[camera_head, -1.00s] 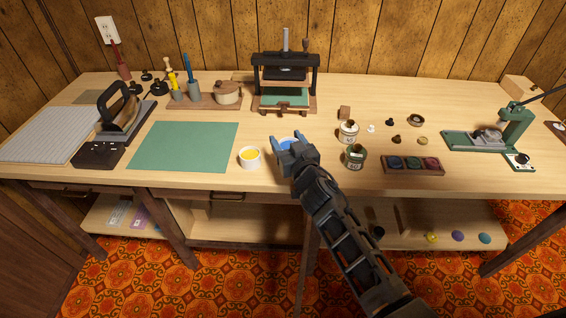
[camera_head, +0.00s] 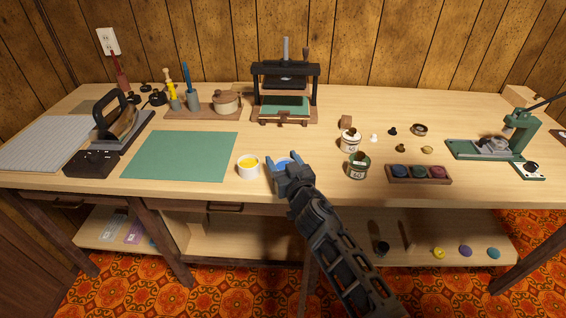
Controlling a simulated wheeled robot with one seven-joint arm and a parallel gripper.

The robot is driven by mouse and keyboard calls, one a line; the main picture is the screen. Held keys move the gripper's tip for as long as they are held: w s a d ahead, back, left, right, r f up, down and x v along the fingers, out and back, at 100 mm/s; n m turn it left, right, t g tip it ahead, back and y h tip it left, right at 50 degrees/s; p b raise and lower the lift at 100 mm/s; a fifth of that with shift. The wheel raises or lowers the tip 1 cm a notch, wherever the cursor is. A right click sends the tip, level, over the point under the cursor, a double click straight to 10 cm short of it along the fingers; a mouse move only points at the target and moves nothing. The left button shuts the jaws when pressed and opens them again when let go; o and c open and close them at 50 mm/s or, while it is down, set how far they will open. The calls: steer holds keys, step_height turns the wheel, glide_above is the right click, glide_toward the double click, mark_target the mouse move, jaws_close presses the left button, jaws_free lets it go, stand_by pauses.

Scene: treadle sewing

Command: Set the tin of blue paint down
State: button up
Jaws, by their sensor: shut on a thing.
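The tin of blue paint (camera_head: 283,162) is between the fingers of my gripper (camera_head: 282,165), near the front middle of the bench. Only its blue top shows; the gripper hides its side and base. My gripper is shut on it. I cannot tell whether its base touches the bench top (camera_head: 330,185). A white tin of yellow paint (camera_head: 248,167) stands upright just to the left, close to the left finger.
A green mat (camera_head: 182,156) lies to the left. A small press (camera_head: 285,95) stands behind. Bare bench lies between the gripper and the jars.

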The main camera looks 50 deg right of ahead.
steer(key=o, duration=1.2)
steer(key=shift+o, duration=0.2)
steer(key=v, duration=0.7)
steer(key=shift+s+a+f, duration=0.2)
steer(key=shift+s, duration=0.15)
steer(key=shift+s+a, duration=0.15)
steer(key=shift+a, duration=0.15)
steer(key=s+a+n+y, duration=0.2)
steer(key=s+a+y, duration=0.3)
steer(key=s+a, duration=1.1)
steer(key=s+a+r+n+y, duration=0.1)
steer(key=s+r+n, duration=0.1)
steer(key=s+r, duration=0.3)
steer(key=s+a+r+n+y, duration=0.2)
steer(key=s+r, duration=0.3)
steer(key=s, duration=0.6)
steer(key=shift+a+r+y, duration=0.2)
steer(key=shift+r+y, duration=0.1)
